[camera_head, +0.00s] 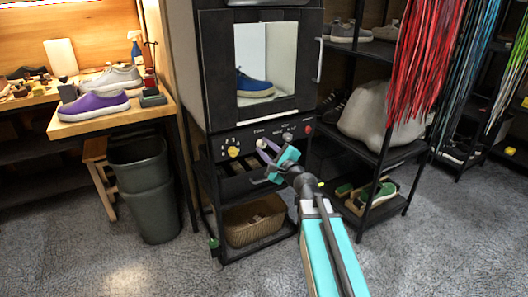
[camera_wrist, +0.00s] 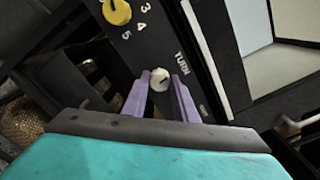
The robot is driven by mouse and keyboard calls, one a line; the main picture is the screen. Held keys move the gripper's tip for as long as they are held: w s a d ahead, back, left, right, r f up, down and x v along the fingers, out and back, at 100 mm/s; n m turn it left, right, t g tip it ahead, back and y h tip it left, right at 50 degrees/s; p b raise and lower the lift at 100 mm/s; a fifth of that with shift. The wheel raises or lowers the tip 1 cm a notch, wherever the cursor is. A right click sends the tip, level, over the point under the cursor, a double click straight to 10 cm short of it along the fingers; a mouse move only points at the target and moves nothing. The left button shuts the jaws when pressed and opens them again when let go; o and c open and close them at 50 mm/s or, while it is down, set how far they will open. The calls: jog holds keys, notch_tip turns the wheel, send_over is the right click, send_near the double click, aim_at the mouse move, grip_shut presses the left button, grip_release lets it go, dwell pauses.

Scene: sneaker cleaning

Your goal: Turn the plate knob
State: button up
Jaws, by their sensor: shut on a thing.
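The pale plate knob (camera_wrist: 159,79) sits on the black control panel in the wrist view, beside lettering that reads "TURN". It has a dark pointer line on its face. The two purple fingers of my gripper (camera_wrist: 161,88) are on either side of it, and the gripper is shut on it. In the head view my gripper (camera_head: 268,150) reaches the panel of the black cabinet (camera_head: 219,105). There the fingers largely cover the knob.
A yellow knob (camera_wrist: 117,11) with numbers lies beside it; it also shows in the head view (camera_head: 234,151). A red button (camera_head: 308,129) is on the panel's right. A blue sneaker (camera_head: 253,84) stands behind the cabinet's window. A shelf rack (camera_head: 405,151) stands close on the right.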

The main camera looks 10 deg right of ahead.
jog(key=n+b, duration=0.4)
jog(key=b, duration=0.1)
jog(key=shift+f, duration=0.4)
jog(key=shift+r+n+b, duration=0.15)
jog(key=shift+n+b, duration=1.25)
jog(key=shift+n, duration=0.2)
jog(key=o, duration=1)
jog(key=shift+r, duration=0.1)
jog(key=shift+o, duration=0.2)
jog(key=shift+s, duration=0.2)
